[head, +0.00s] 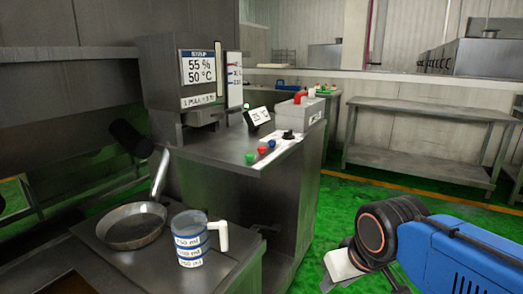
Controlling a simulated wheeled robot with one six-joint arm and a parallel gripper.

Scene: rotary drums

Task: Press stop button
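A row of small round buttons, blue (262,150), red (272,143) and green (250,158), sits on a white strip on top of a steel machine cabinet (230,148). Which one is the stop button is not readable from here. My gripper (343,268) is at the lower right, low and to the right of the cabinet, well apart from the buttons. Its fingertips are partly seen and the gap between them does not show clearly.
A display box (200,75) stands at the cabinet's back left. A pan (133,225) and a measuring jug (188,240) stand on a lower table in front. A small tilted display (258,117) and a red-handled valve (300,98) are behind the buttons. Green floor (350,200) is free on the right.

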